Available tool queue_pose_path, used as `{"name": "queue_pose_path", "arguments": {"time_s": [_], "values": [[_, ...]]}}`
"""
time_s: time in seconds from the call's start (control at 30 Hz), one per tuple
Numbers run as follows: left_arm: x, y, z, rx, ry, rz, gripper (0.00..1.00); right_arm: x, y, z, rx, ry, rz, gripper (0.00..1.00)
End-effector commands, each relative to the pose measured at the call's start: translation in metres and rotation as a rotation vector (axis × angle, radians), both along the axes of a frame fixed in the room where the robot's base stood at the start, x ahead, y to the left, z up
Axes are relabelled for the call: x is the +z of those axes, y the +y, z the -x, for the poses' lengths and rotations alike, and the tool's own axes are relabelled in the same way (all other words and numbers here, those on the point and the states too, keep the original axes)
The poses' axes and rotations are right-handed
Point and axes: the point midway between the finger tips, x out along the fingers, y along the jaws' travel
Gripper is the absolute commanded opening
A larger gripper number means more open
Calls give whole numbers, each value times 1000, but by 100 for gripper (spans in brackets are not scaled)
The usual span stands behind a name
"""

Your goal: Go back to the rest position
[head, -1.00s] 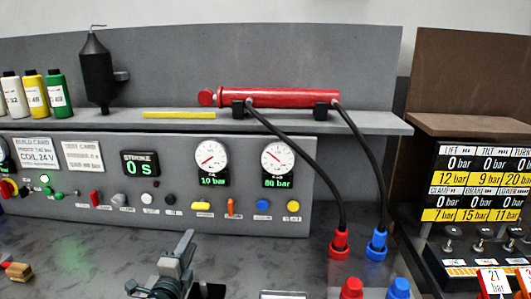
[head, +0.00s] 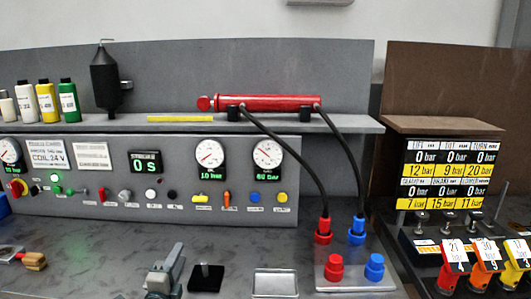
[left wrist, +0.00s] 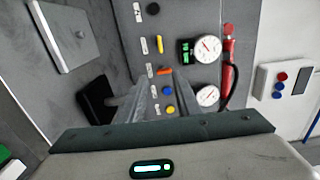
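My left gripper (head: 170,262) shows at the bottom of the head view, low in front of the control panel (head: 120,205). It is left of a small black block (head: 206,278) on the bench. In the left wrist view my grey fingers (left wrist: 160,88) point toward the panel, with the black block (left wrist: 97,100) beside them. My right gripper is in neither view.
A silver tray (head: 275,283) and a plate with red and blue couplings (head: 335,267) stand on the bench to the right. Black hoses run up to a red cylinder (head: 268,102) on the shelf. A wooden-handled item (head: 35,260) lies at left. Valve levers with tags (head: 485,255) stand at far right.

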Motion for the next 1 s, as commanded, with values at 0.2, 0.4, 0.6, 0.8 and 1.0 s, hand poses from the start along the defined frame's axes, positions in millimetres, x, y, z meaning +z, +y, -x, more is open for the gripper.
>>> {"name": "queue_pose_path", "arguments": {"time_s": [0.2,0.4,0.6,0.8,1.0], "values": [[-14,0,12,21,40,62,30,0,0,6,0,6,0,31],[-34,0,28,51,95,144,30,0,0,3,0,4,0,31],[-65,1,57,105,186,270,30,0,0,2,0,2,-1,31],[-111,1,108,198,328,459,30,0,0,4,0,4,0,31],[-175,0,203,375,560,731,30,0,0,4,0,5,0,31]]}}
